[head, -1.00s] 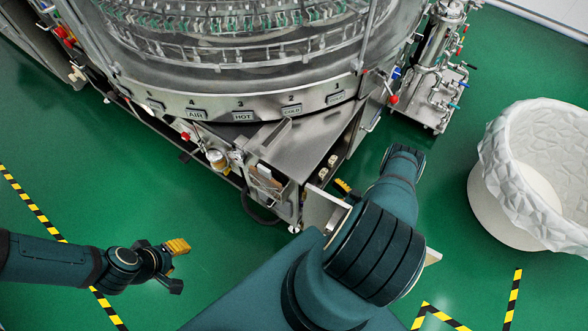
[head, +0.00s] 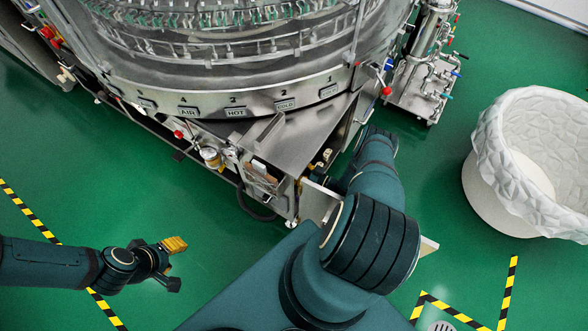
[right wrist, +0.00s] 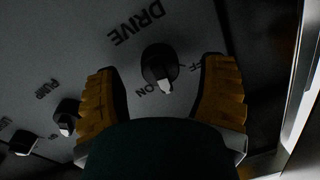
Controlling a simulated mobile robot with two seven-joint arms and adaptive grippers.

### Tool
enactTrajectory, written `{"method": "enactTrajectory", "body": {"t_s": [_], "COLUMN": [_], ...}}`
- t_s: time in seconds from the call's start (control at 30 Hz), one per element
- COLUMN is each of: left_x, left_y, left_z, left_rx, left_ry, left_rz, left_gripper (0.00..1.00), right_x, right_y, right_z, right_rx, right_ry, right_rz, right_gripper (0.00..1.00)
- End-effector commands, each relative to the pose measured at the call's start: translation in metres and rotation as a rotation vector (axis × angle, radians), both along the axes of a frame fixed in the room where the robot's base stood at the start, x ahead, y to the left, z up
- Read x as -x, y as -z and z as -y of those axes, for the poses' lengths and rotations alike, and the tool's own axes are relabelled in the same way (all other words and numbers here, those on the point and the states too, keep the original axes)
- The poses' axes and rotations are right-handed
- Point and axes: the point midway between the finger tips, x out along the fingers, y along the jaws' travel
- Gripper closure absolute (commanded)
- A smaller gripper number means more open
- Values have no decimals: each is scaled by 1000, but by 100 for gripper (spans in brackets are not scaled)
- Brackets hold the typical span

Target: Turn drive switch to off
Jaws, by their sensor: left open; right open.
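The drive switch (right wrist: 159,66) is a round black knob with a pale pointer on a grey panel, under the upside-down word DRIVE in the right wrist view. Its pointer tip lies beside the ON label; the partly covered OFF label is to the right. My right gripper (right wrist: 161,71) is open, its yellow fingers on either side of the knob with visible gaps. Whether the fingertips reach the panel's depth is unclear. In the head view the right gripper is mostly hidden by my arm at the machine's corner. My left gripper (head: 176,264) is open and empty over the green floor.
Other black knobs, including one by the PUMP label (right wrist: 66,115), sit left of the gripper. The rotary washer (head: 235,100) fills the top of the head view. A white lined bin (head: 490,190) stands at right. Open green floor lies around my left arm.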

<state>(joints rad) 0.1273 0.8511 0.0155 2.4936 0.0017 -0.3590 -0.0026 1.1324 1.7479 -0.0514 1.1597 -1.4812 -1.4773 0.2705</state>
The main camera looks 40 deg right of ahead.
Motion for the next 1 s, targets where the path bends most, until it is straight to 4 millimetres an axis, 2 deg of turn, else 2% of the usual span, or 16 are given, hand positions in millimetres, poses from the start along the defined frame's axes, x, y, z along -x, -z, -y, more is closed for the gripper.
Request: {"method": "enactTrajectory", "body": {"t_s": [0.13, 0.4, 0.43, 0.47, 0.6, 0.63, 1.0], "left_x": [0, 0, 0, 0, 0, 0, 0], "left_y": [0, 0, 0, 0, 0, 0, 0], "left_z": [0, 0, 0, 0, 0, 0, 0], "left_rx": [0, 0, 0, 0, 0, 0, 0], "left_ry": [0, 0, 0, 0, 0, 0, 0], "left_rz": [1, 0, 0, 0, 0, 0, 0], "left_gripper": [55, 55, 55, 55, 55, 55, 55], "right_x": [-7, -8, -8, -8, -8, -8, -8], "right_y": [0, 0, 0, 0, 0, 0, -1], "right_z": [-3, -3, -3, -3, -3, -3, -2], "right_rx": [0, 0, 0, 0, 0, 0, 18], "right_ry": [0, 0, 0, 0, 0, 0, 1], "right_rz": [0, 0, 0, 0, 0, 0, 6], "right_gripper": [30, 30, 35, 46, 95, 100, 100]}}
